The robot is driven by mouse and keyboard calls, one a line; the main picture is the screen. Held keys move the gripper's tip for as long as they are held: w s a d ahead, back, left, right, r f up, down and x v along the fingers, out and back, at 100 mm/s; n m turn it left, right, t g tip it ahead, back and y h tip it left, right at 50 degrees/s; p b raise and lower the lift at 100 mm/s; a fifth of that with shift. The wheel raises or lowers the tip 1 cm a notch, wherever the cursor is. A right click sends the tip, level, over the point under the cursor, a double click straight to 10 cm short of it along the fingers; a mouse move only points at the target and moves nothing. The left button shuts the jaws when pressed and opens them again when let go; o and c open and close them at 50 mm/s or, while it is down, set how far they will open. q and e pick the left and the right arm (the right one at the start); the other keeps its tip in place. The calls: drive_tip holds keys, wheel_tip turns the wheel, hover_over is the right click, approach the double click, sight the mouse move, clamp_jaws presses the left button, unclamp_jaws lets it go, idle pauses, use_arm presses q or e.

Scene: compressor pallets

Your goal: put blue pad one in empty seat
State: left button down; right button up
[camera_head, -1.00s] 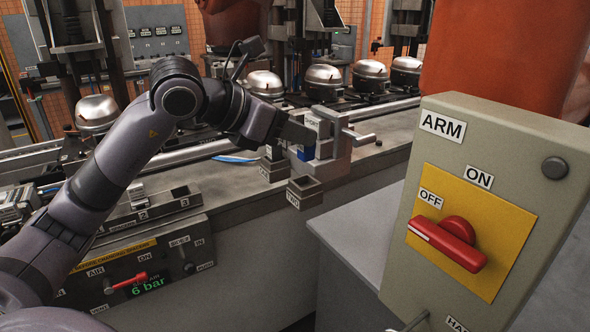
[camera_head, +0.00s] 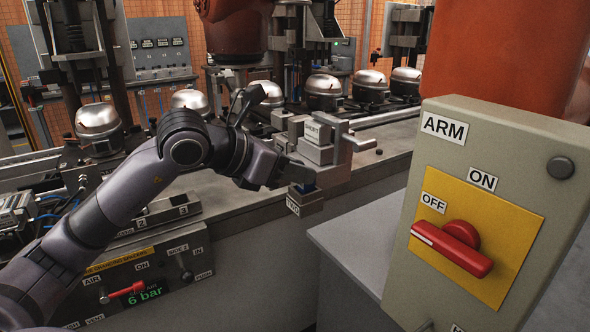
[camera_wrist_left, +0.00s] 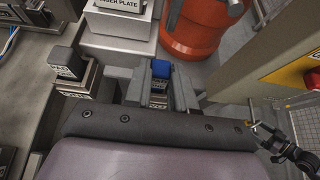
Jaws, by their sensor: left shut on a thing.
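The blue pad (camera_head: 304,187) is gripped by my left gripper (camera_head: 297,178), at the front edge of the bench. In the left wrist view the blue pad (camera_wrist_left: 162,69) shows between the two grey fingers (camera_wrist_left: 161,82). The labelled seat (camera_head: 308,203) is directly under the pad. It also shows in the wrist view (camera_wrist_left: 157,101), just below the pad. I cannot tell whether the pad touches the seat or how deep it sits. A dark grey pad (camera_wrist_left: 66,57) stands in a neighbouring labelled holder to the left.
A grey stepped block with a finger plate label (camera_head: 318,140) stands just behind the pad. A metal bar (camera_head: 360,144) sticks out at its right. A large control box with a red switch (camera_head: 453,247) fills the right foreground. Silver compressors (camera_head: 323,88) line the back.

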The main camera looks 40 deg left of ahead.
use_arm(q)
drive_tip(key=c, duration=0.9)
unclamp_jaws()
drive_tip(key=shift+f, duration=0.1)
drive_tip(key=shift+c, duration=0.2)
drive_tip(key=shift+r, duration=0.2)
drive_tip(key=b+v, duration=0.3)
drive_tip(key=v, duration=0.9)
drive_tip(key=shift+d+f, duration=0.1)
drive_tip(key=shift+d, duration=0.05)
